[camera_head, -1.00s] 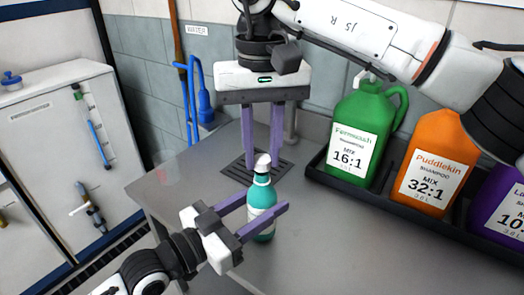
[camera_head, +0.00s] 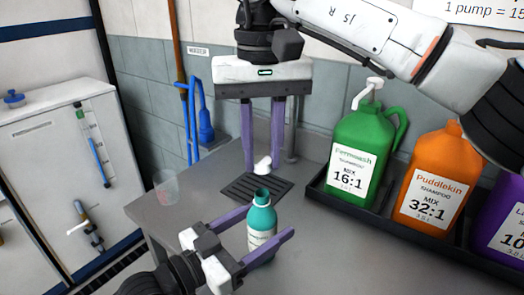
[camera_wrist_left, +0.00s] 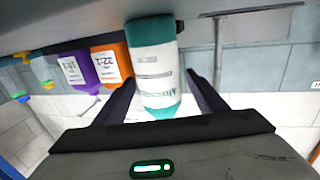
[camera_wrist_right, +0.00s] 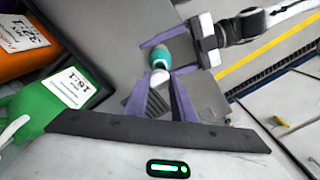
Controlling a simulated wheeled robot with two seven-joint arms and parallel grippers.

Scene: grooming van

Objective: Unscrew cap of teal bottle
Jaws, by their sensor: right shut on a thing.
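The teal bottle (camera_head: 262,222) stands upright on the grey counter, its neck bare and open at the top. My right gripper (camera_head: 263,165) is shut on the small white cap (camera_head: 264,162), just above and apart from the bottle's neck. The cap also shows in the right wrist view (camera_wrist_right: 160,76), in front of the teal bottle (camera_wrist_right: 160,56). My left gripper (camera_head: 270,219) has its fingers on either side of the bottle's body. In the left wrist view the bottle (camera_wrist_left: 157,70) is between the fingers, with a gap visible on the right; its neck is hidden there.
A black tray (camera_head: 345,207) on the right holds a green jug (camera_head: 362,135) with a pump, an orange jug (camera_head: 437,170) and a purple jug (camera_head: 500,215). A dark drain grate (camera_head: 255,188) lies behind the bottle. A clear cup (camera_head: 166,187) stands at the counter's left edge.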

